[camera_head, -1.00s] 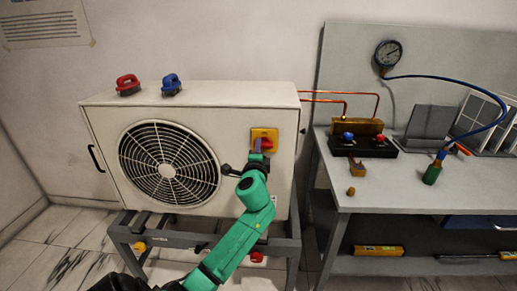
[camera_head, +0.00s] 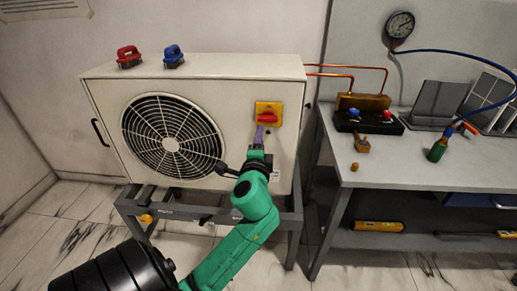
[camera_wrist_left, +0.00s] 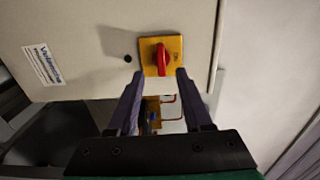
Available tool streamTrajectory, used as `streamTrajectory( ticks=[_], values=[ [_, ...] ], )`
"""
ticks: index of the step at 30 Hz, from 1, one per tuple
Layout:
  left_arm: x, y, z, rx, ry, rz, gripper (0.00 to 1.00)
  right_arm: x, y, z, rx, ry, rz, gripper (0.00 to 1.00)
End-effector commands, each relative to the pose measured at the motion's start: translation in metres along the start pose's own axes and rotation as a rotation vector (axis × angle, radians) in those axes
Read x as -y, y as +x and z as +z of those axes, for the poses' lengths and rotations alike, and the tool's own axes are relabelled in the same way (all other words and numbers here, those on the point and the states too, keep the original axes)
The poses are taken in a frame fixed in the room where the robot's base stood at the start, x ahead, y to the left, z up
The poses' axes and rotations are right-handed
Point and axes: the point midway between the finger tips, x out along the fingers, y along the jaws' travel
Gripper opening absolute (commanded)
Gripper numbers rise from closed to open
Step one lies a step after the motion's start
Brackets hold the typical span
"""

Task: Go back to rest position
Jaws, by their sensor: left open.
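The condenser unit (camera_head: 225,90) is a white box with a round fan grille. On its front right is a yellow switch plate (camera_head: 276,105) with a red knob (camera_head: 268,117), whose handle looks about level in the head view. My left gripper (camera_head: 259,134), on a green arm, is just below and in front of the switch, apart from it. In the left wrist view the gripper (camera_wrist_left: 160,76) has its two fingers spread with nothing between them, and the red knob (camera_wrist_left: 161,60) shows beyond the tips. My right gripper is not in view.
A grey stand (camera_head: 215,214) carries the unit. Copper pipes (camera_head: 350,70) run right to a workbench (camera_head: 470,178) holding a manifold (camera_head: 368,122), a hose and a green-handled torch (camera_head: 438,150). A gauge (camera_head: 400,25) hangs on the back panel.

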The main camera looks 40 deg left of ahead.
Motion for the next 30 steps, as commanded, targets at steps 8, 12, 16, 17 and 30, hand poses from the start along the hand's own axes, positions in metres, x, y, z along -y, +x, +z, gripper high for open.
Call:
streamTrajectory(
  ticks=[8, 12, 16, 17, 30],
  values=[
    [-0.001, -0.042, 0.001, 0.002, 0.000, 0.001, 0.50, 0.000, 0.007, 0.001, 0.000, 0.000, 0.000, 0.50],
    [0.000, -0.043, 0.001, 0.002, 0.000, 0.001, 0.50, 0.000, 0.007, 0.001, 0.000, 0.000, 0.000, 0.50],
    [0.000, -0.043, 0.001, 0.002, 0.000, 0.000, 0.50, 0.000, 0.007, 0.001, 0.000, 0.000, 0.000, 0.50],
    [0.000, -0.042, 0.000, 0.002, 0.000, 0.000, 0.50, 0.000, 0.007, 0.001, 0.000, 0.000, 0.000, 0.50],
    [-0.097, -0.025, -0.027, -0.083, -0.036, 0.229, 0.50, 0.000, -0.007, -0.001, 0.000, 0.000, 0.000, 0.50]
  ],
)
